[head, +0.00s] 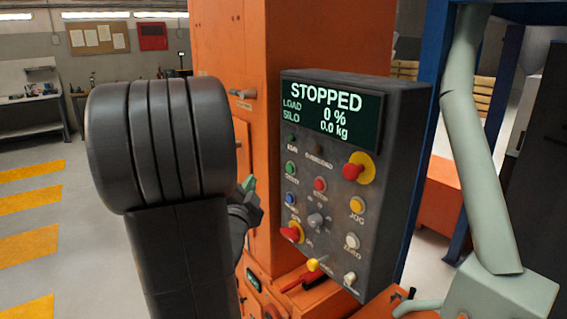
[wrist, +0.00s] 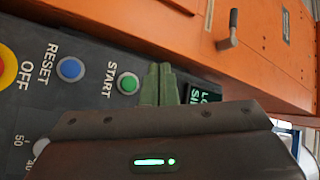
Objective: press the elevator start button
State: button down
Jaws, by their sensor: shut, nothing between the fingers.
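The green START button (head: 291,168) is in the left column of the dark control panel (head: 330,265), below the display. In the wrist view the START button (wrist: 128,83) lies just left of my gripper's fingertips, fully visible. My gripper (head: 249,184) is shut and empty, its green fingers pointing at the panel from the left in the head view. In the wrist view my gripper (wrist: 159,68) has its two fingers together beside the button, toward the display. I cannot tell whether the tips touch the panel. The display (head: 331,110) reads STOPPED, load 0 %, silo 0.0 kg.
A blue RESET button (head: 291,198) and a red-and-yellow OFF switch (head: 292,232) sit below START. A red button (head: 320,184) and a red emergency knob (head: 354,171) are to its right. The orange elevator housing (head: 290,40) stands behind the panel.

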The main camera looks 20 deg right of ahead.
aim_at(290, 168)
jog(key=shift+d, duration=0.15)
jog(key=w+d, duration=0.3)
jog(key=d, duration=0.5)
jog(key=shift+b, duration=0.35)
jog(key=shift+d+b, duration=0.15)
jog(key=shift+b, duration=0.2)
dwell(1.8)
jog(key=shift+w+d+b, duration=0.1)
jog(key=shift+d+b, duration=0.15)
jog(key=shift+b, duration=0.1)
